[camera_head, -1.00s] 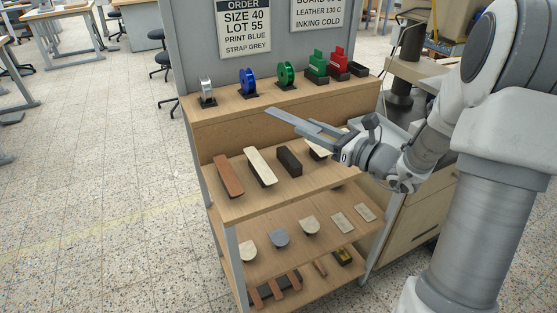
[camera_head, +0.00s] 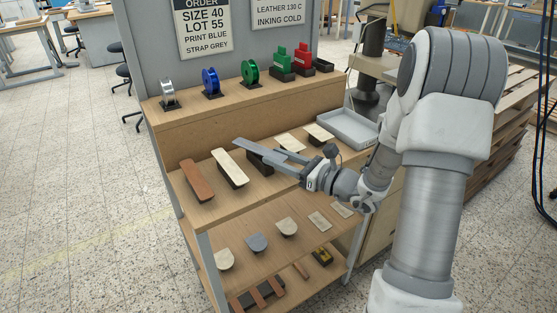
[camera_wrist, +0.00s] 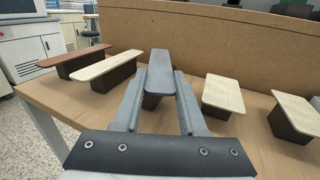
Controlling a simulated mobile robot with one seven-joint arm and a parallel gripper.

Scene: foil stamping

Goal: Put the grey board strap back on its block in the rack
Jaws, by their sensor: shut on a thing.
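My gripper (camera_head: 300,168) is shut on the grey board strap (camera_head: 258,148), a long flat piece reaching out to the left over the rack's upper shelf. In the wrist view the strap (camera_wrist: 159,70) lies between my two fingers (camera_wrist: 158,100) and points away from me. A dark block (camera_head: 258,165) stands on the shelf beneath the strap. It also shows under the strap in the wrist view (camera_wrist: 151,102). The strap is roughly lined up over this block; I cannot tell whether they touch. My fingers hide part of the block.
A brown strap (camera_head: 196,180) and a cream strap (camera_head: 229,167) sit on blocks to the left. Shorter pale boards (camera_head: 290,142) (camera_head: 318,133) sit on blocks to the right. A wooden back panel (camera_wrist: 230,50) rises behind. A grey tray (camera_head: 347,128) lies at the right.

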